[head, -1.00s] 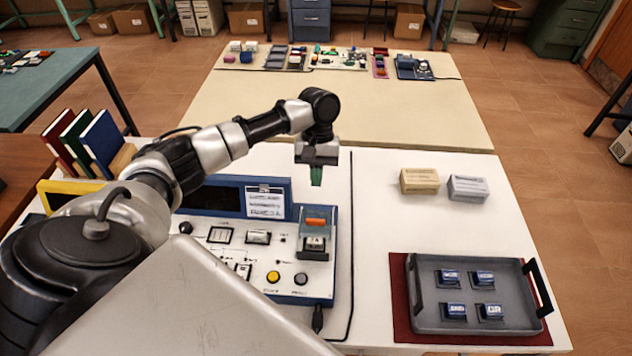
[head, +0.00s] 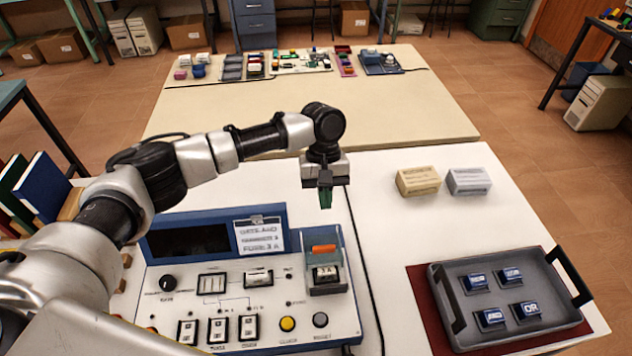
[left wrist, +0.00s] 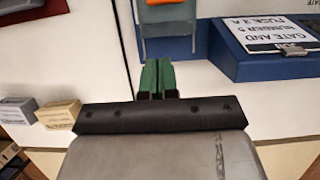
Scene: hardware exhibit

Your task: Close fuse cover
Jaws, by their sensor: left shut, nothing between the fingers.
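The fuse cover (head: 324,233) is a clear, bluish flap at the upper right of the blue-and-white panel (head: 215,286). It appears raised at the back of the fuse holder, with an orange piece (head: 324,249) showing at it and a block marked 3 A (head: 325,273) in front. My left gripper (head: 325,201) has green fingertips, shut and empty, pointing down just behind the cover, apart from it. In the left wrist view, the fingers (left wrist: 157,78) are together below the clear cover (left wrist: 168,40). My right gripper is not in view.
A tan box (head: 418,181) and a grey box (head: 468,181) stand to the right. A grey tray (head: 545,328) with several blue blocks lies at the front right. A black cable (head: 368,260) runs beside the panel. White table is clear behind the panel.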

